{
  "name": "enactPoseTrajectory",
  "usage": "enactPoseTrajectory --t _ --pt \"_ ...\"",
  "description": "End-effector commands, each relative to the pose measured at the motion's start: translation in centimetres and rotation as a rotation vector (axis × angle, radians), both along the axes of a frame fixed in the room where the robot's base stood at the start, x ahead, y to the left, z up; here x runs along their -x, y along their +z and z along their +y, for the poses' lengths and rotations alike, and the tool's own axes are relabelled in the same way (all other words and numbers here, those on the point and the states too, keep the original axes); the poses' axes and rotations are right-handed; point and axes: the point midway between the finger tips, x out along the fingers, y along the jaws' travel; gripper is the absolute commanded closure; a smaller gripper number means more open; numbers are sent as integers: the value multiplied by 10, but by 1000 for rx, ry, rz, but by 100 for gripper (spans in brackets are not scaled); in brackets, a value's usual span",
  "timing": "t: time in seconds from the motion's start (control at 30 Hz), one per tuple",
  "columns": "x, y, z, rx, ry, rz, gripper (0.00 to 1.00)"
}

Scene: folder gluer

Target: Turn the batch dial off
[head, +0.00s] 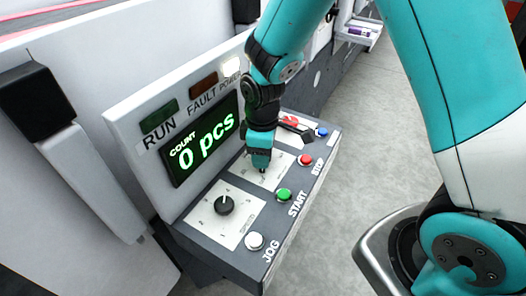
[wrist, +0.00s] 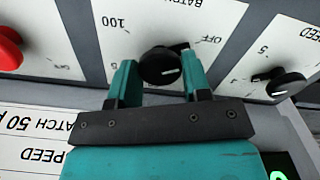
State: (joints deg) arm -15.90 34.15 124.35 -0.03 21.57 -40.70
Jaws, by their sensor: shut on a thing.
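The batch dial (wrist: 158,68) is a black round knob with a white pointer line, on a white plate marked "BATCH", "OFF" and "100" in the wrist view. The pointer slants to the lower right in that view and is not at the "OFF" mark, which lies up and right of the knob. My gripper (wrist: 160,74) is shut on the dial, one finger on each side. In the head view my gripper (head: 261,164) points down at the dial's white plate (head: 271,180) and hides the knob.
The speed dial (head: 224,205) is nearer on the same panel. White JOG (head: 254,241), green START (head: 284,195), red STOP (head: 305,160) and blue (head: 321,132) buttons line the panel's edge. A red knob (head: 291,121) is beyond my gripper. The display (head: 200,140) reads 0 pcs.

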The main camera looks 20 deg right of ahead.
Motion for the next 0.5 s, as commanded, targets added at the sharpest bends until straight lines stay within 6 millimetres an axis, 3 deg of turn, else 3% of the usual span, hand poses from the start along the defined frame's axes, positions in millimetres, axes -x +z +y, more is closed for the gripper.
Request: enactPoseTrajectory --t 0.5 --pt "-4 2 0 0 48 -11 79"
